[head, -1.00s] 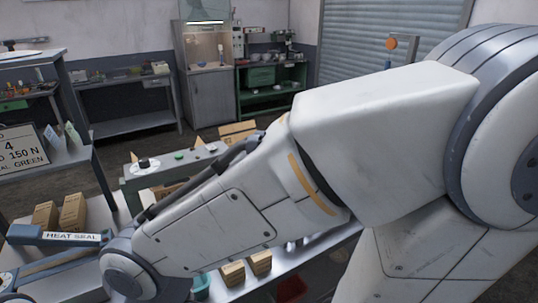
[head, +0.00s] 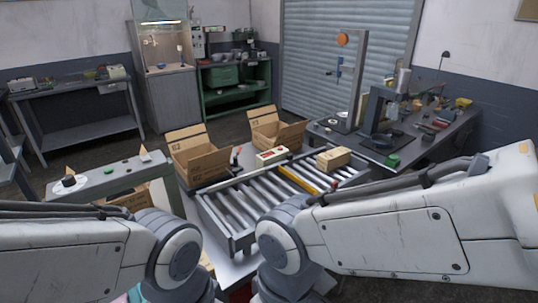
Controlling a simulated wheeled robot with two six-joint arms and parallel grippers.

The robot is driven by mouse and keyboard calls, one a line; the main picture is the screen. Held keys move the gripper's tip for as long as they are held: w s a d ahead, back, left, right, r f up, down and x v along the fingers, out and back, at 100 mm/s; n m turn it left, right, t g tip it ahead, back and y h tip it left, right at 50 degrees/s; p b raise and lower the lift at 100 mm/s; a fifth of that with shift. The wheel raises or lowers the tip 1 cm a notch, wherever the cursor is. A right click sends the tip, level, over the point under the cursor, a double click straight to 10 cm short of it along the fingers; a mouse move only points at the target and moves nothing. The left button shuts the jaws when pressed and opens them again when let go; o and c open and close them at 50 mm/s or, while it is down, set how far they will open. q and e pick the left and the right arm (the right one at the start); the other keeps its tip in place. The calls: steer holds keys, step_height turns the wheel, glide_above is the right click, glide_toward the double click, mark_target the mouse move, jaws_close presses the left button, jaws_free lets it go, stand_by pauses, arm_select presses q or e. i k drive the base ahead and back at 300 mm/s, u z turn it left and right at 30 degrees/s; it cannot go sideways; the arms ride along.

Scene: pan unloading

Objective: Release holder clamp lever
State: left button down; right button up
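I cannot pick out a holder clamp lever for certain. A small dark and red lever-like part (head: 236,155) stands at the far left side of the roller conveyor (head: 215,212), too small to read its state. A tall grey stand (head: 361,80) on the right bench carries an orange disc (head: 343,39) and a small blue handle-like part (head: 338,70). My two arms come in low from both sides, with their joints near the bottom middle. Both grippers are outside the picture, so what they hold is hidden.
Two open cartons, one left (head: 200,168) and one right (head: 277,135), stand behind the conveyor. A closed box (head: 333,159) sits on its right part. A dark workbench (head: 440,136) with tools stands at right. A grey control box (head: 107,181) is at left.

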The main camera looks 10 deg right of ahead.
mark_target(234, 158)
steer(key=z, duration=0.7)
steer(key=k, duration=0.9)
steer(key=z, duration=1)
steer(key=k, duration=0.5)
steer(key=z, duration=0.4)
steer(key=i, duration=1.15)
steer(key=u, duration=0.3)
steer(key=i, duration=1.55)
steer(key=u, duration=1.3)
steer(key=i, duration=0.85)
steer(key=u, duration=1.35)
steer(key=i, duration=0.85)
steer(key=u, duration=0.1)
